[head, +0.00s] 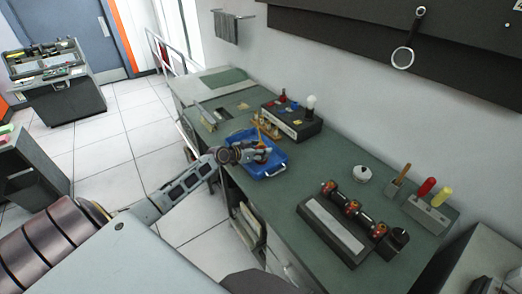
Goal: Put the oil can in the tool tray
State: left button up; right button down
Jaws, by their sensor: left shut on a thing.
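The blue tool tray (272,171) lies on the green workbench, left of its middle. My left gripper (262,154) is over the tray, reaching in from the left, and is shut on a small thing. The thing is mostly hidden by the fingers; it appears to be the oil can, but its shape is too small to make out. I cannot tell whether it touches the tray floor. My right gripper is not in view.
Small tan items (268,128) stand just behind the tray, beside a dark box (292,120) with a bulb. A roller device (345,218), a white round pot (362,173) and a holder with coloured handles (430,212) stand to the right. The bench between tray and rollers is clear.

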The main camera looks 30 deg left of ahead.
pick_arm(q)
jog(key=shift+f, duration=0.1)
jog(key=o, duration=1.2)
jog(key=shift+s, duration=0.1)
jog(key=shift+b+v, duration=0.7)
jog(key=shift+v, duration=5.2)
